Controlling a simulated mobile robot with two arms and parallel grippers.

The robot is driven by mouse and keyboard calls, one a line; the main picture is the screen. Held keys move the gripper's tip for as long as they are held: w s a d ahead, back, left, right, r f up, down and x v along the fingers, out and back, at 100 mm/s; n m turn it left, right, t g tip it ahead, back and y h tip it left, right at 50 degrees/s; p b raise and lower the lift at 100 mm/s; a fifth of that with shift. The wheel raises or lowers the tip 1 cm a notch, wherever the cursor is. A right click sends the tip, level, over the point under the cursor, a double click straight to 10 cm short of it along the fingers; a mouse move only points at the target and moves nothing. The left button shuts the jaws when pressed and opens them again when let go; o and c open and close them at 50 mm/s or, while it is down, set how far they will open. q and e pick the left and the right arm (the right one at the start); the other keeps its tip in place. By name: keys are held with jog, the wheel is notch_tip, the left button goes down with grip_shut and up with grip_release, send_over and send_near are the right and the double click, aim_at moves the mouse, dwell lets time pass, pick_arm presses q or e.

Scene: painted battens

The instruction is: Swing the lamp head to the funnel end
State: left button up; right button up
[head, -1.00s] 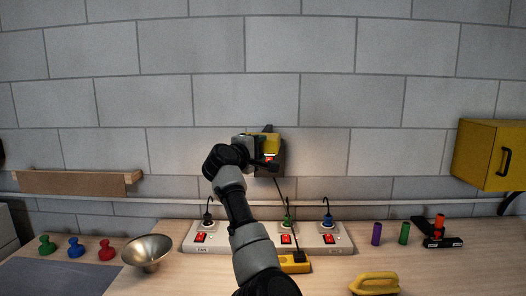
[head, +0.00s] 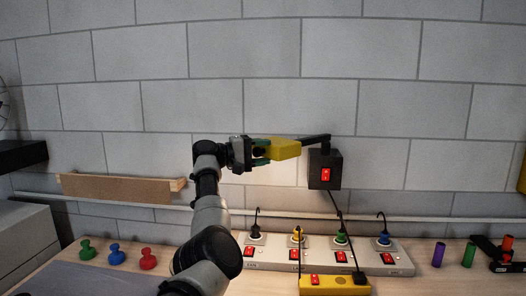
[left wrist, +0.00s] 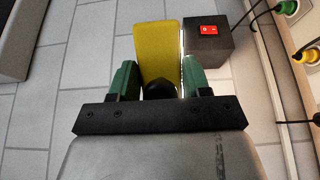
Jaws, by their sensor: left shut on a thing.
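The lamp has a black wall box (head: 325,170) with a red switch, a black arm (head: 314,140) reaching left from it, and a yellow lamp head (head: 285,149) at the arm's end. My left gripper (head: 262,151) is at the head's left end. In the left wrist view, its green fingers (left wrist: 158,82) are shut on a dark round knob (left wrist: 158,90) at the near end of the yellow head (left wrist: 156,45). The black box (left wrist: 208,38) is to the right there. The funnel is not visible now; my left arm covers that part of the bench. My right gripper is not in view.
A power strip (head: 318,262) with several plugs and a yellow box (head: 334,286) are on the bench below. Red, blue and green knobs (head: 116,255) stand at left. A wooden ledge (head: 120,188) is on the wall at left.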

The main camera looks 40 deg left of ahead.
pick_arm(q)
jog(key=shift+a+f, duration=0.15)
jog(key=shift+a, duration=0.1)
jog(key=o, duration=1)
jog(key=shift+c, duration=0.2)
jog(key=shift+a, duration=0.1)
jog(key=shift+s+a, duration=0.1)
jog(key=shift+s, duration=0.1)
jog(key=b+v, duration=0.4)
jog(key=v, duration=0.6)
